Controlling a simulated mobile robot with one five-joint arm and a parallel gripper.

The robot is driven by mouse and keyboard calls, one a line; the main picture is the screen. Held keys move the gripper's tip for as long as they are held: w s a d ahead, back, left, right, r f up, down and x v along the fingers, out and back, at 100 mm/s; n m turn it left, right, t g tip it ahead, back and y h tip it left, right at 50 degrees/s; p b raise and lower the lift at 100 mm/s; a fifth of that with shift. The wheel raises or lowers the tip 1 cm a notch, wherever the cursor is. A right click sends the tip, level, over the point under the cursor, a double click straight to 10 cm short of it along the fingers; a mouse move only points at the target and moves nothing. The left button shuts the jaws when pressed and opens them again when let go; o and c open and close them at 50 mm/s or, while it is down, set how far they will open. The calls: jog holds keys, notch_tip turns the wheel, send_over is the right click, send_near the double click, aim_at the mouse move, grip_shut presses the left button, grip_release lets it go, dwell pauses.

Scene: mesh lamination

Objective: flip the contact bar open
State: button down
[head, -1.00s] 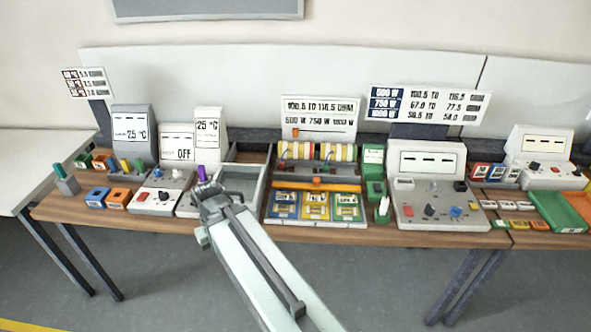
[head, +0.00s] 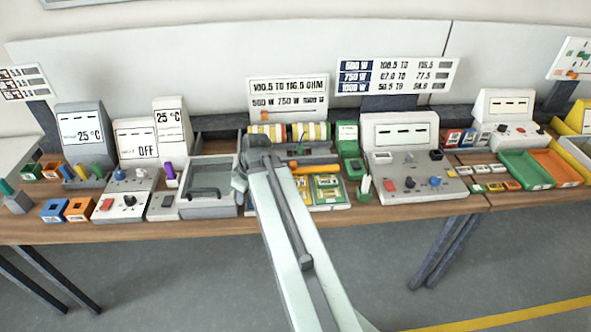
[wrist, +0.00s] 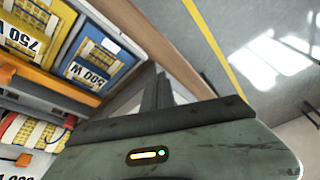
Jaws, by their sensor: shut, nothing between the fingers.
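The contact bar, with its orange part (head: 312,169), lies across the test fixture behind the labelled mesh cards (head: 327,188). My arm hides the left part of the bar and fixture in the head view. In the wrist view an orange bar (wrist: 42,82) crosses at the left, beside a yellow 750 W card (wrist: 22,38) and a blue 500 W card (wrist: 98,58). My gripper (wrist: 157,90) is shut and empty, to the right of the cards in the wrist view. Its fingertips are hard to make out in the head view; I cannot tell whether they touch anything.
A grey tray (head: 226,205) stands left of the fixture. A green box (head: 348,138) and a grey meter console (head: 420,190) stand to its right. Rolls (head: 313,131) sit behind the bar. The floor in front of the bench is clear.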

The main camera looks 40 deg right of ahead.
jog(key=s+d+r+n+t, duration=0.1)
jog(key=s+d+n+t, duration=0.1)
jog(key=d, duration=1)
jog(key=s+d+r+n+t+h, duration=0.1)
jog(key=s+d, duration=0.3)
jog(key=d, duration=0.8)
jog(key=shift+s+d+r+n+t+h, duration=0.15)
jog(key=shift+s+r+n+t+h, duration=0.25)
jog(key=shift+n+t, duration=0.35)
jog(key=shift+b, duration=0.4)
